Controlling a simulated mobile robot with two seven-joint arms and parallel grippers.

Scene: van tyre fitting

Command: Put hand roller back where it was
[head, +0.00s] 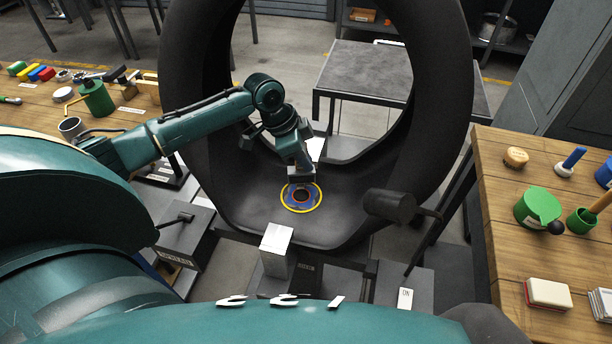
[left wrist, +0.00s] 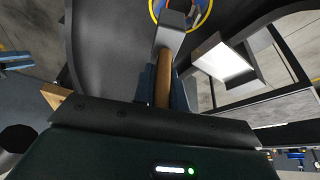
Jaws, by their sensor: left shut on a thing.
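My left gripper (head: 302,174) reaches inside the large black tyre (head: 435,120), low over its inner wall. In the left wrist view its fingers (left wrist: 163,92) are shut on the brown wooden handle of the hand roller (left wrist: 163,75). The roller's grey metal head (left wrist: 170,32) points away from the gripper, at a round blue patch with a yellow rim (left wrist: 204,12). In the head view the patch (head: 302,208) lies on the tyre's inner surface just below the gripper. I cannot tell whether the roller touches it. My right gripper is not in view.
The left wooden bench (head: 30,120) holds a green can (head: 97,98), a mug (head: 71,128) and tools. The right bench (head: 500,215) holds a green pot (head: 537,207), a brush and blocks. A grey table (head: 365,72) stands behind the tyre. A dark cylinder (head: 389,205) juts in at right.

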